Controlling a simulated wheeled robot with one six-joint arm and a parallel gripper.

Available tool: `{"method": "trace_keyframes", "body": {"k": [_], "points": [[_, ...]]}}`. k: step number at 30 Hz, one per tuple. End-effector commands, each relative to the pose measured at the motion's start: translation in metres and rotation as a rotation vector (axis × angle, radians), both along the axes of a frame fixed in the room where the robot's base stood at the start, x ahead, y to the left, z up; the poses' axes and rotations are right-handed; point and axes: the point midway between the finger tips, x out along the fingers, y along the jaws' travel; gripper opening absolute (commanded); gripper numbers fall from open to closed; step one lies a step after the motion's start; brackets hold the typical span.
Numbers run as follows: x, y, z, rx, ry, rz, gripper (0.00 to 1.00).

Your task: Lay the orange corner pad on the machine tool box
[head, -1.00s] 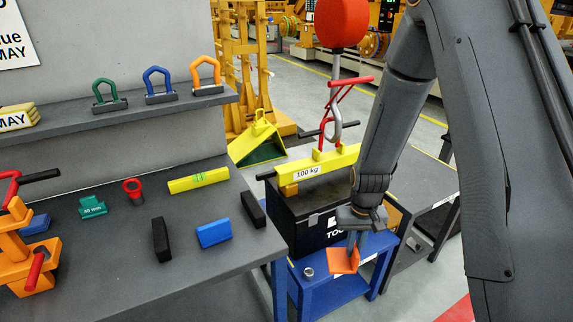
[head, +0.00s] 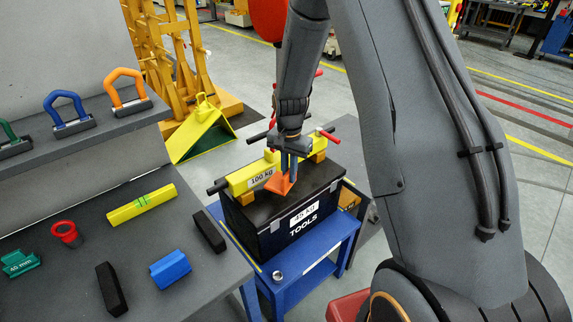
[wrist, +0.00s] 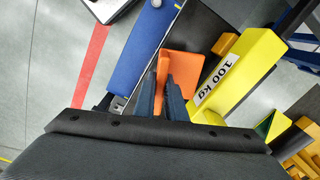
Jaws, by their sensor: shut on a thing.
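The orange corner pad (head: 280,184) is held in my gripper (head: 290,172), which is shut on it. In the wrist view the pad (wrist: 184,66) shows between the two blue-grey fingers (wrist: 168,90). The black tool box (head: 290,215), marked "TOOLS" and 45 kg, stands on a blue stand. The pad is over the box top near its front edge, beside the yellow 100 kg beam. I cannot tell whether the pad touches the box.
The yellow lifting beam (head: 250,177) lies across the box on orange-yellow blocks, with a red-handled hook part above. The blue stand (head: 338,232) carries a small round metal piece (head: 278,275). The grey bench (head: 150,240) at left holds several black, blue, green and yellow pieces.

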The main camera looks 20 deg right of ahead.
Motion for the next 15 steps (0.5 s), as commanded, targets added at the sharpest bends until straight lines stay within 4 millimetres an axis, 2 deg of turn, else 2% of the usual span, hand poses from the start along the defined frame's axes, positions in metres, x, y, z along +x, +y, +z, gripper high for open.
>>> {"method": "trace_keyframes", "body": {"k": [8,15], "points": [[0.002,0.003,-0.016,0.000,-0.001,0.004,0.00],[0.002,0.002,-0.041,0.000,-0.001,0.003,0.00]]}}
